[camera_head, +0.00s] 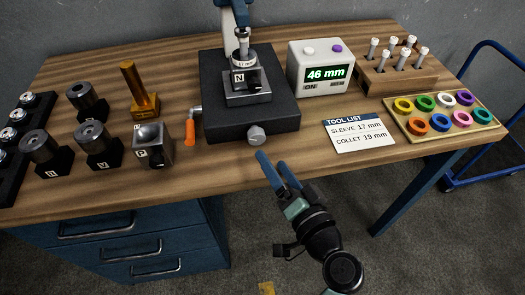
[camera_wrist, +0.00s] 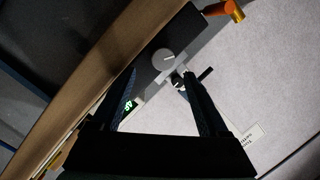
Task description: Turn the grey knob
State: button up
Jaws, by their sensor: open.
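The grey knob (camera_head: 256,135) sits on the front face of the black press base (camera_head: 222,122), near its right end. It also shows in the wrist view (camera_wrist: 163,58) as a round grey disc with a thin line across it. My gripper (camera_head: 273,157) is in front of the table's front edge, a little below and right of the knob. In the wrist view its two dark fingers (camera_wrist: 160,74) are spread, with the knob beyond the tips, roughly between them. The fingers appear empty and apart from the knob.
An orange-handled crank (camera_head: 190,130) is left of the knob. A display box (camera_head: 318,86) reading 46 mm has white and purple buttons on top. A tool list card (camera_head: 360,139) lies right of the base. Left stand an orange-brown post (camera_head: 140,90) and several dark holders.

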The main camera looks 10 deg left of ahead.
aim_at(257, 141)
jog(key=s+f+n+t+h+b, duration=0.1)
jog(key=s+n+t+h+b, duration=0.15)
jog(key=s+n+b, duration=0.3)
jog(key=shift+n+h, duration=0.25)
jog(key=shift+n, duration=0.5)
jog(key=p+x, duration=0.1)
jog(key=x, duration=0.3)
jog(key=p+x, duration=0.1)
jog(key=x, duration=0.3)
jog(key=p+x, duration=0.2)
jog(key=x, duration=0.2)
jog(key=shift+w+a+r, duration=0.15)
jog(key=shift+a+r, duration=0.15)
jog(key=shift+a, duration=0.05)
grip_shut()
